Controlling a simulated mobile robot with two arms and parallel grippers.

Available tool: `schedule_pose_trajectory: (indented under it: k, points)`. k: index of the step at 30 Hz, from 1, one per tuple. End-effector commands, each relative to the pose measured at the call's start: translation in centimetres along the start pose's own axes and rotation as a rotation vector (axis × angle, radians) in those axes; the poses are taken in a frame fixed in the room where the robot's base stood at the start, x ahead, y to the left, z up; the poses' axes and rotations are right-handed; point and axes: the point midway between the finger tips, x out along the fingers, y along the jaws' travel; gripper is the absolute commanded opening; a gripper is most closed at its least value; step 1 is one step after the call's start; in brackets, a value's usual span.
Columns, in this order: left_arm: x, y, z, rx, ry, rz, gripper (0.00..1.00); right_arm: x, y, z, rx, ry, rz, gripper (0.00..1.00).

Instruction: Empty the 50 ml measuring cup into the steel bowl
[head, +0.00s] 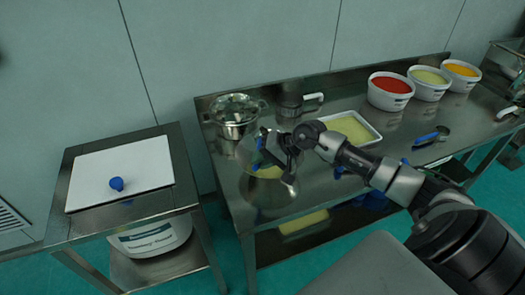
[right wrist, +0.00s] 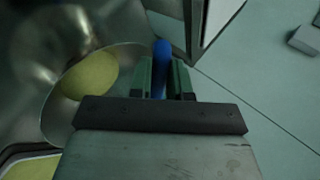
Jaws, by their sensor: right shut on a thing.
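My right gripper (head: 268,150) is over the steel bowl (head: 250,188) at the front left of the steel table. In the right wrist view, its two fingers (right wrist: 161,78) are shut on a blue handle, which I take to be the measuring cup (right wrist: 161,52). The cup's bowl part is hidden, so I cannot tell its tilt or contents. Small blue parts show beside the gripper in the head view. The steel bowl has yellow material in it and also shows in the right wrist view (right wrist: 50,112). My left gripper is out of view.
A white tray (head: 377,138) of pale yellow material lies to the right. Buckets of red (head: 391,100), yellow-green (head: 428,93) and orange stand at the back right. A side table (head: 80,222) with a small blue object (head: 116,183) is left.

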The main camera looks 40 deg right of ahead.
Motion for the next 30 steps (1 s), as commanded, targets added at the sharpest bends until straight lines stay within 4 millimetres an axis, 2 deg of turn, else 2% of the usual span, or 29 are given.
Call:
schedule_pose_trajectory:
  k: [1, 12, 15, 24, 30]
  points:
    - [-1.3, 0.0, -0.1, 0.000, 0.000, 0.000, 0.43, -0.5, -0.6, -0.1, -0.001, 0.000, 0.017, 0.00]
    - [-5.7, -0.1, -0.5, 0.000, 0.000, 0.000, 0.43, -0.6, -1.1, 0.0, -0.009, -0.002, 0.154, 0.00]
    - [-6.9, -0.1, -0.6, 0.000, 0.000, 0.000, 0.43, -0.9, -1.7, -0.2, -0.025, 0.002, 0.284, 0.00]
    - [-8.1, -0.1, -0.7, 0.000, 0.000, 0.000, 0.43, -0.8, -2.0, -0.2, -0.042, -0.002, 0.627, 0.00]
    - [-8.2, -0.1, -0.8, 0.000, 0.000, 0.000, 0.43, -0.8, -1.9, -0.1, -0.046, -0.005, 0.736, 0.00]
